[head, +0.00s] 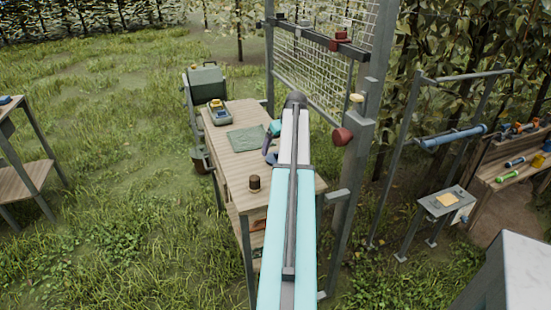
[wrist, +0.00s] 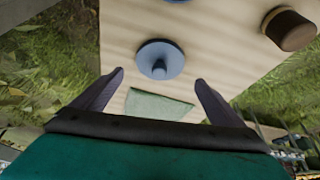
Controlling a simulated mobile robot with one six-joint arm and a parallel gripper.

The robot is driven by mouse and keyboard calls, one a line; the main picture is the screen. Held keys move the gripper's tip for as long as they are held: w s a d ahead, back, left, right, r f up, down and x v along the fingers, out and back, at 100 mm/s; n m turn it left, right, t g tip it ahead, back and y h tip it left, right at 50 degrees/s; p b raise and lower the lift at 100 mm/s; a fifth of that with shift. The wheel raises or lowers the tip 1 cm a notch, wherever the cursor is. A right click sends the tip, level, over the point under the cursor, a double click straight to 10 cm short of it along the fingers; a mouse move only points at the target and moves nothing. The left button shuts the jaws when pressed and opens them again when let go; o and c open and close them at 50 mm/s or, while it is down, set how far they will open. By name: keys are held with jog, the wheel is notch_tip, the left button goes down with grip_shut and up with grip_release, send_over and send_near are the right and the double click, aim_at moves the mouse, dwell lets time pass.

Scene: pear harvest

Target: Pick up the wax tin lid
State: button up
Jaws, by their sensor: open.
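In the wrist view a round blue-grey lid with a knob in its middle (wrist: 150,52) lies on the wooden table; I take it to be the wax tin lid. My gripper (wrist: 160,77) is open, one finger to each side of the lid in the picture, and nothing is between the fingers. In the head view a small blue part of what looks like the lid (head: 271,159) shows beside my arm, which hides the rest. The gap between fingers and lid is hard to judge.
A second blue round thing (wrist: 176,1) is cut off at the wrist view's top. A post with a red knob (head: 343,136) stands right of my arm.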

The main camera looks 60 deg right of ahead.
aim_at(277, 152)
jog(key=shift+f, duration=0.1)
dwell(0.3)
jog(key=shift+p+x, duration=0.75)
jog(key=shift+x, duration=1.85)
jog(key=shift+d, duration=0.1)
jog(key=c, duration=1.1)
